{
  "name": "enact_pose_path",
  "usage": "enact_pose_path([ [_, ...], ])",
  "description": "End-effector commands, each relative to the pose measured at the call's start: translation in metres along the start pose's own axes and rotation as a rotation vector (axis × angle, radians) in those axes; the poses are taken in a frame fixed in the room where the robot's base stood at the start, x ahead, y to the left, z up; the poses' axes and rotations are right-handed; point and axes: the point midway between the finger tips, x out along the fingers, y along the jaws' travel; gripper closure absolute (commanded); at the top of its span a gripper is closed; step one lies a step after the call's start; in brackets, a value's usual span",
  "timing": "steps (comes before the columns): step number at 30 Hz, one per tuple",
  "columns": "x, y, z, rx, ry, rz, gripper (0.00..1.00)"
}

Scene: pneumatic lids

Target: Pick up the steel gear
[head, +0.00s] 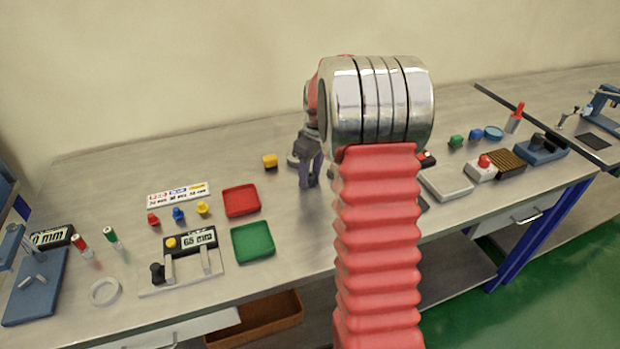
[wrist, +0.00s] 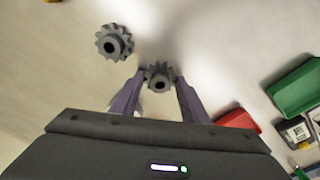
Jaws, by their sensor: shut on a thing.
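My gripper (wrist: 159,80) is shut on a dark grey toothed gear (wrist: 158,72), with one purple finger on each side of it. A second, similar grey gear (wrist: 114,42) lies on the bench to the upper left in the wrist view, apart from the fingers. I cannot tell from colour alone which of the two is steel. In the head view my gripper (head: 310,170) is low over the middle of the bench. The held gear is not clear there, and a grey shape beside the fingers is partly hidden.
A red tray (head: 241,201) and a green tray (head: 253,242) lie left of my gripper. My arm hides part of the bench; bare metal lies between the trays and my gripper.

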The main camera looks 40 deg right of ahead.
Motion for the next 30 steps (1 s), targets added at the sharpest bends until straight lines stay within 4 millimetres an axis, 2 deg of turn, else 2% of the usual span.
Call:
enact_pose_path([
  [8, -0.016, 0.001, -0.002, 0.001, 0.002, 0.002, 0.93],
  [22, -0.09, 0.001, -0.011, 0.001, 0.002, 0.003, 0.93],
  [30, -0.1, 0.001, -0.012, 0.001, 0.0, 0.001, 0.93],
])
